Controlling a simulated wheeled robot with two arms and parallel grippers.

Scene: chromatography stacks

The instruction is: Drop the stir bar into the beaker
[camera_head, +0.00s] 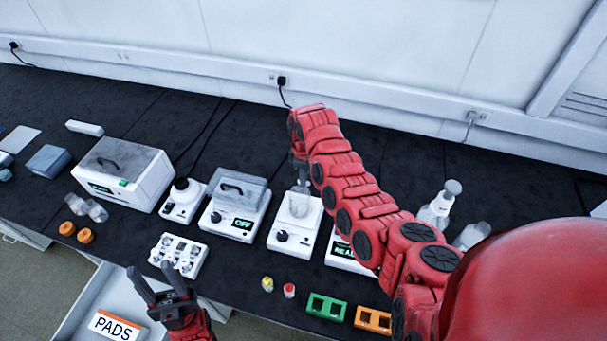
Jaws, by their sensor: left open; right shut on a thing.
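The clear beaker (299,204) stands on a white stirrer plate with a black knob (288,237) near the middle of the bench. My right gripper (302,182) points down just above the beaker, at the end of the red arm that reaches in from the right. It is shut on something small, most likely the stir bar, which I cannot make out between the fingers. My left gripper (150,279) is open and empty at the front edge of the bench, low in the picture, well apart from the beaker.
A white device marked OFF (235,212) stands left of the stirrer, and a larger lidded box (122,174) beyond it. A white rack (178,255), two small vials, a green block (326,307) and an orange block (373,320) lie along the front. Bottles stand at the right.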

